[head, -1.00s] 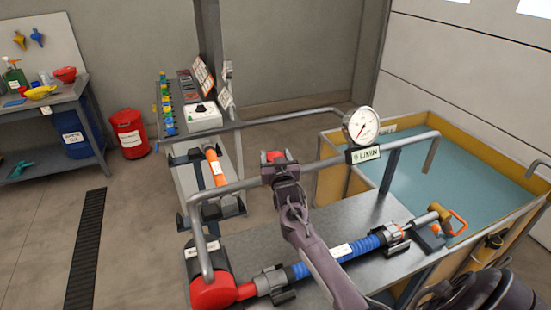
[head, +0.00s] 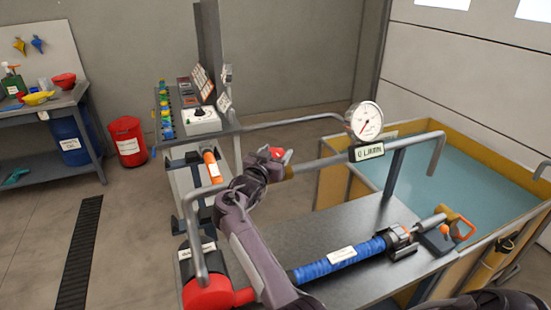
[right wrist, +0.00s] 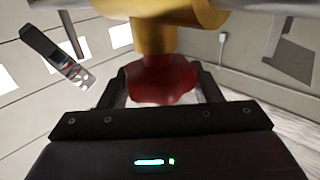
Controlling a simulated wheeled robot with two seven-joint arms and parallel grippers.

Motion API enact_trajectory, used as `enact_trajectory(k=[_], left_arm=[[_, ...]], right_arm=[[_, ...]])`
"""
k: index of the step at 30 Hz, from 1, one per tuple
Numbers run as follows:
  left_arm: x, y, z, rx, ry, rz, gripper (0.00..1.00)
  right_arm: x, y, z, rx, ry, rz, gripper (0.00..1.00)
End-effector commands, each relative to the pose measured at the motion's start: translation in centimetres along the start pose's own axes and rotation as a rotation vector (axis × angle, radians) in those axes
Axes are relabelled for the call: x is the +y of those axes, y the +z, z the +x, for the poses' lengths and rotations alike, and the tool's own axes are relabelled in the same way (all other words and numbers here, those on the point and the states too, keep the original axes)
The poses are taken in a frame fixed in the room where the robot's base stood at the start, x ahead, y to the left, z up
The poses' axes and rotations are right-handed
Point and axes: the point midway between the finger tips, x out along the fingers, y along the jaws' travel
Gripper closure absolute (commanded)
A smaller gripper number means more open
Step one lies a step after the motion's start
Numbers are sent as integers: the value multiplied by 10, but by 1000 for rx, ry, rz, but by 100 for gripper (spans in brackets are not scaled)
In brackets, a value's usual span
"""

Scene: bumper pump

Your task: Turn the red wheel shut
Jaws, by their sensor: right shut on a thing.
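The red wheel (right wrist: 160,80) sits under a yellow valve body (right wrist: 165,32) in the right wrist view, between the two fingers of my right gripper (right wrist: 160,95). The gripper is shut on the wheel. In the head view a bit of the red wheel (head: 276,152) shows at the tip of my right gripper (head: 268,158), by the grey upper pipe (head: 320,163). The gripper hides most of the wheel and valve there. How far the wheel is turned cannot be told. My left gripper is not in view.
A round gauge (head: 364,121) stands on the pipe to the right, above a small display (head: 366,152). A blue hose (head: 340,258) lies on the grey bench (head: 330,222). A yellow-rimmed water tank (head: 480,150) is at the right. A red bin (head: 128,140) stands far left.

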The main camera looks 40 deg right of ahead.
Motion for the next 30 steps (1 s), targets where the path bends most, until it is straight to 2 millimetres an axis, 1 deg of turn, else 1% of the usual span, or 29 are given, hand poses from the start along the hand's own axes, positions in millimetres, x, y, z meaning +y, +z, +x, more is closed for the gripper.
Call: enact_trajectory(k=[13,14,18,30], left_arm=[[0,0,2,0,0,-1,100],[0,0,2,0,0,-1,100],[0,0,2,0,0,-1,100],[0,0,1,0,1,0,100]], right_arm=[[0,0,0,0,12,0,65],[0,0,0,0,12,0,38],[0,0,0,0,11,1,20],[0,0,0,0,10,0,20]])
